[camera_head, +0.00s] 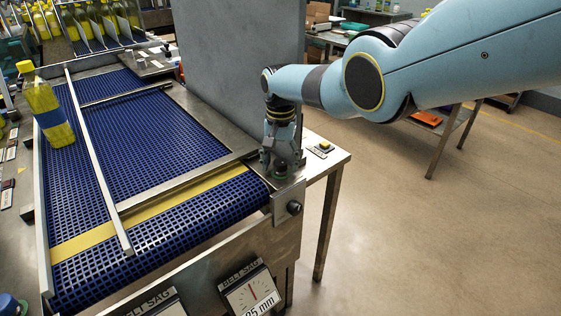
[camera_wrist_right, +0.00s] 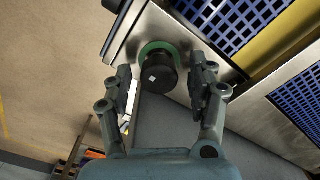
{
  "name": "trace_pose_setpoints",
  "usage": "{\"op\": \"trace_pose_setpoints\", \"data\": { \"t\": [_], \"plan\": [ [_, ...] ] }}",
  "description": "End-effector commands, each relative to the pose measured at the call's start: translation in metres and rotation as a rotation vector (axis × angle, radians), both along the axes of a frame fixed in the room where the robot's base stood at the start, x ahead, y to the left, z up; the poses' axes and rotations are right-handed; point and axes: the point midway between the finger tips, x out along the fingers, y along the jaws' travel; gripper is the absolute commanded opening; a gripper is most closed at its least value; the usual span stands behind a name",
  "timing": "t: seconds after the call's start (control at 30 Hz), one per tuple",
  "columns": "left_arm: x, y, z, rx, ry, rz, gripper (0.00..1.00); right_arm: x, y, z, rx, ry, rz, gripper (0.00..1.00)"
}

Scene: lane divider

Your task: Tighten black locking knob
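A round black knob (camera_wrist_right: 160,73) with a small white mark on top and a green ring (camera_wrist_right: 158,47) at its base sits on the metal corner of the conveyor. In the head view, the knob's green ring (camera_head: 280,166) shows low between the fingers. My right gripper (camera_head: 281,160) points down over this corner. In the right wrist view, its two fingers (camera_wrist_right: 161,80) are open, one on each side of the knob, with gaps visible on both sides. No left gripper shows in either view.
The blue mesh belt (camera_head: 150,125) has a yellow stripe and a thin metal rail (camera_head: 95,160) along it. A yellow bottle (camera_head: 46,105) stands at the left. A grey panel (camera_head: 240,70) rises behind the gripper. A black side knob (camera_head: 294,207) and a belt sag dial (camera_head: 250,293) are below. Open floor lies right.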

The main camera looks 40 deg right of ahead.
Motion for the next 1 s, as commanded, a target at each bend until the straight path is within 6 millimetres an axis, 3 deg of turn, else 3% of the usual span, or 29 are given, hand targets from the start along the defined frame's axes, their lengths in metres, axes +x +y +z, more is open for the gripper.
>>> {"op": "trace_pose_setpoints", "data": {
  "t": [0.27, 0.47, 0.57, 0.8, 1.0],
  "plan": [
    [-0.002, 0.001, 0.0, 0.001, 0.001, 0.0, 0.4, -0.001, 0.001, -0.001, 0.001, 0.002, 0.001, 0.59],
    [-0.001, 0.001, 0.0, 0.001, 0.001, 0.0, 0.4, 0.0, 0.0, 0.012, 0.001, 0.001, 0.0, 0.59],
    [0.0, 0.0, 0.0, 0.0, 0.0, 0.0, 0.4, -0.002, 0.0, 0.024, 0.0, 0.0, 0.001, 0.59],
    [0.0, 0.0, 0.0, 0.0, 0.0, 0.0, 0.4, 0.0, 0.0, 0.081, 0.0, -0.003, 0.0, 0.59],
    [0.0, 0.0, 0.0, 0.0, 0.0, 0.0, 0.4, 0.0, 0.0, 0.111, 0.0, 0.0, 0.0, 0.59]
  ]
}}
